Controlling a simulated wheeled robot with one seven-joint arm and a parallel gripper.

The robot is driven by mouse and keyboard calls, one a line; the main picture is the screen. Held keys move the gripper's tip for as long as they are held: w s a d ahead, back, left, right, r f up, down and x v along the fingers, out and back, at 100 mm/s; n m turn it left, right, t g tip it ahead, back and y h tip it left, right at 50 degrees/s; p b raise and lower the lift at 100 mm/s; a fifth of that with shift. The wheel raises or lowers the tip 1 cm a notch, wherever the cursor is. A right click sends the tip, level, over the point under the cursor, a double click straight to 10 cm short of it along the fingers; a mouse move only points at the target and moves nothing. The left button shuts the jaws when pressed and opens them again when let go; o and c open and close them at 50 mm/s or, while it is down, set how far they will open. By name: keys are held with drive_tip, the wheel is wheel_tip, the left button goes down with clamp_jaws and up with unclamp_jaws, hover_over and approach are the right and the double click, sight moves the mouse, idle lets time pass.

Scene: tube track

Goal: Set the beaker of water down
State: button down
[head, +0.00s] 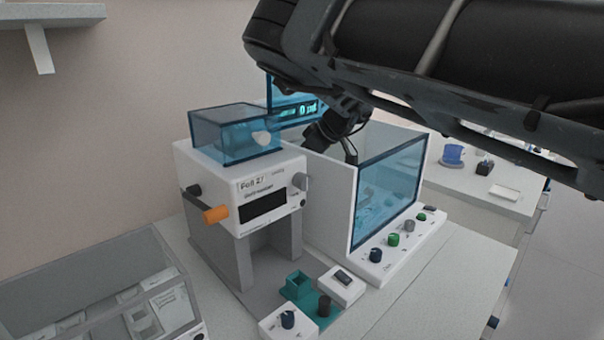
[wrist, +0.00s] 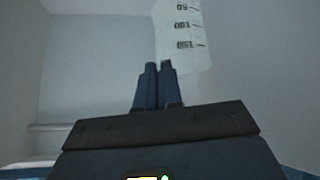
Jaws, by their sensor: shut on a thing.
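A pale, see-through beaker (wrist: 185,35) with printed volume marks shows at the top of the wrist view. The marks read upside down there. My gripper (wrist: 158,68) has its two dark blue fingers almost together, shut on the beaker's wall at its near side. In the head view my gripper (head: 350,156) reaches down into a white-walled chamber (head: 327,200) with a clear blue front. The beaker is hard to make out there behind the blue pane. I cannot tell the water level or whether the beaker touches the chamber floor.
The blue front pane (head: 388,190) and white side walls stand close around my gripper. A control strip with knobs (head: 393,240) runs along the front. A grey-lidded box (head: 100,300) sits front left.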

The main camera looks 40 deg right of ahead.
wheel_tip(320, 180, down, 4)
drive_tip(key=shift+r+p, duration=0.25)
drive_tip(key=shift+p, duration=0.05)
drive_tip(key=shift+w+a+f, duration=0.15)
drive_tip(key=shift+f, duration=0.3)
drive_tip(key=c, duration=1.3)
unclamp_jaws()
drive_tip(key=v, duration=0.7)
drive_tip(key=shift+s+r+b, duration=0.15)
drive_tip(key=shift+s+b, duration=0.1)
drive_tip(key=shift+b, duration=0.2)
